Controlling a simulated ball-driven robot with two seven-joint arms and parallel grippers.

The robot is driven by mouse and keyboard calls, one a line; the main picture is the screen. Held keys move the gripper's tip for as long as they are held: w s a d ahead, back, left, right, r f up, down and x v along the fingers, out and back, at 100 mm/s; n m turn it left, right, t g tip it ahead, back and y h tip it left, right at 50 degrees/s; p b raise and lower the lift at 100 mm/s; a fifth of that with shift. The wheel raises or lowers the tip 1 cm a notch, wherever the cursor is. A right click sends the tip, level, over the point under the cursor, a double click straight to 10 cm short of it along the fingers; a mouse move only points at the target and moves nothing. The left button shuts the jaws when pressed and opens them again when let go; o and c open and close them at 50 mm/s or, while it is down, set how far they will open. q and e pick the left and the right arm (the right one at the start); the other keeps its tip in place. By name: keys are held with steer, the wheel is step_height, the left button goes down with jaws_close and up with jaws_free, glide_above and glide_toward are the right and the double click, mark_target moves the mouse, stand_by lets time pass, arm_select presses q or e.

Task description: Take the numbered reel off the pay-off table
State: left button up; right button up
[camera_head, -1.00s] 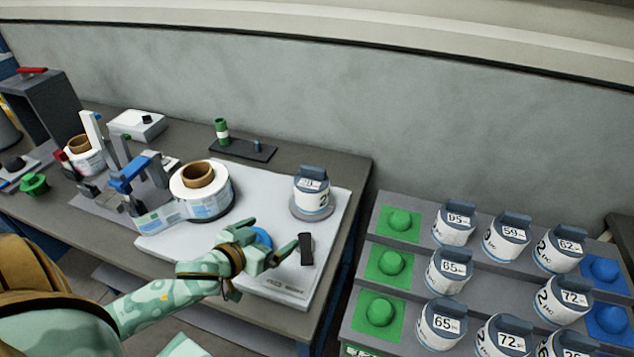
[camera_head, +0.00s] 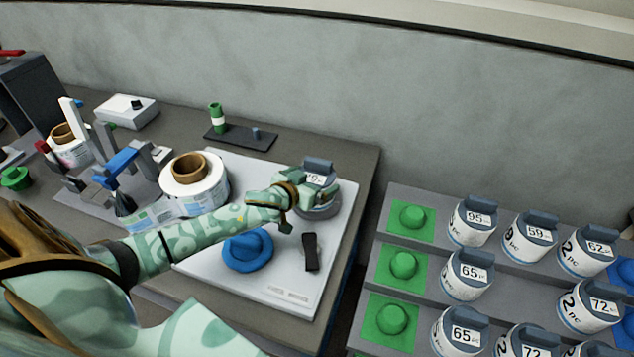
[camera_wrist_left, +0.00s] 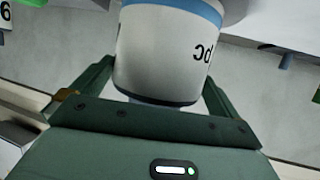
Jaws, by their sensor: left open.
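The numbered reel (camera_head: 319,168), white with a grey-blue top block and a number tag, stands upright on a round grey disc at the right of the white pay-off table (camera_head: 200,265). Its tag is partly hidden; a 9 shows. My left gripper (camera_head: 318,195) is open at the reel's near side and covers its lower part in the head view. In the left wrist view the reel's white side (camera_wrist_left: 160,55) with a blue band lies between the two spread fingers. I cannot tell whether they touch it. My right gripper is not in view.
A blue round knob (camera_head: 248,252) and a black block (camera_head: 311,252) sit on the pay-off table. A large label roll (camera_head: 212,192) is at its left. A stepped rack (camera_head: 430,262) at right holds several numbered reels and green and blue knobs.

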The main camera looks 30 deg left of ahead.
arm_select(q)
steer(key=shift+s+r, duration=0.1)
steer(key=shift+s, duration=0.05)
steer(key=c, duration=0.7)
steer(key=shift+c, duration=0.3)
